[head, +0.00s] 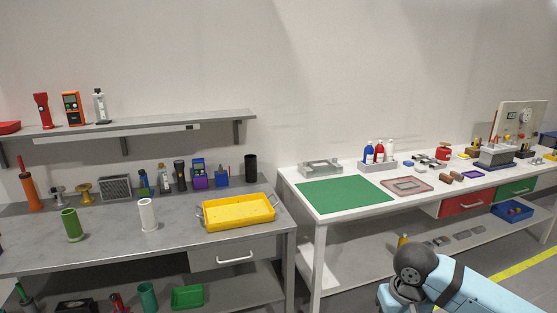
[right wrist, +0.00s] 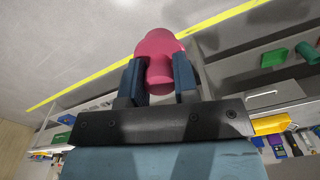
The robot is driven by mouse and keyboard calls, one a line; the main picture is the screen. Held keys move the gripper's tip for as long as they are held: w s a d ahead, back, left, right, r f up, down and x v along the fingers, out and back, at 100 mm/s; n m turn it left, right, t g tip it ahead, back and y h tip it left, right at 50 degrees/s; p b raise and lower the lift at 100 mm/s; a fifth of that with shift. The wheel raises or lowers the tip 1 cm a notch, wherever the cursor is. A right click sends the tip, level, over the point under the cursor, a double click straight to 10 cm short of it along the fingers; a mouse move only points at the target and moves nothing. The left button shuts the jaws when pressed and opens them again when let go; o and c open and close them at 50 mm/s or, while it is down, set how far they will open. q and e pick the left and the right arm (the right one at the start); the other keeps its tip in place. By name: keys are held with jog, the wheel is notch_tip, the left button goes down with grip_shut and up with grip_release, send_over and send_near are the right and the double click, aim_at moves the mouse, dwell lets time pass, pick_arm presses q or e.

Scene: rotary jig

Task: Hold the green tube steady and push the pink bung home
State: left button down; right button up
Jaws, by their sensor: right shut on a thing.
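The green tube (head: 73,225) stands upright on the grey workbench at the left of the head view, with no gripper near it. The pink bung (right wrist: 158,44) is in the right wrist view, between the two dark fingers of my right gripper (right wrist: 158,72). The fingers are shut on it, and its wider end points away from the palm. The bung does not show in the head view. Only part of my right arm shows there, at the lower right. My left gripper is in neither view.
A white tube (head: 147,215) stands right of the green tube. A yellow tray (head: 240,224) sits near the bench's right end. Several tools line the bench's back, under a wall shelf (head: 150,127). A white table with a green mat (head: 343,194) stands to the right.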

jog(key=s+r+p, duration=0.4)
jog(key=r+p, duration=0.3)
jog(key=r, duration=0.1)
